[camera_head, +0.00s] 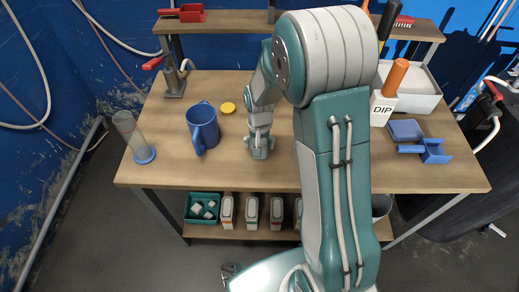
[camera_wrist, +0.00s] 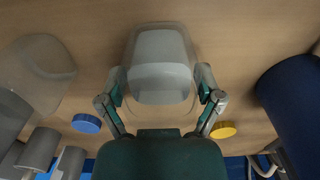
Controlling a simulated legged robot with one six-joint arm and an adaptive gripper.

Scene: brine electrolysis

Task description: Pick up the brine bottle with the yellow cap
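My gripper (camera_head: 259,150) is low over the middle of the table, and its two spread fingers also show in the wrist view (camera_wrist: 160,88). A clear container (camera_wrist: 160,68) with pale grey contents is between the fingers, which seem a little apart from its sides; contact is hard to tell. No cap shows on it. A round yellow cap (camera_head: 228,107) lies flat on the table, left of my arm. It also shows in the wrist view (camera_wrist: 223,129), right of the fingers. I see no bottle wearing a yellow cap.
A blue mug (camera_head: 202,127) stands left of my gripper, and a clear cylinder with a blue foot (camera_head: 133,135) near the left edge. In the wrist view, a blue cap (camera_wrist: 87,124) and another clear vessel (camera_wrist: 42,72) are at left. A white DIP box (camera_head: 383,108) is at right.

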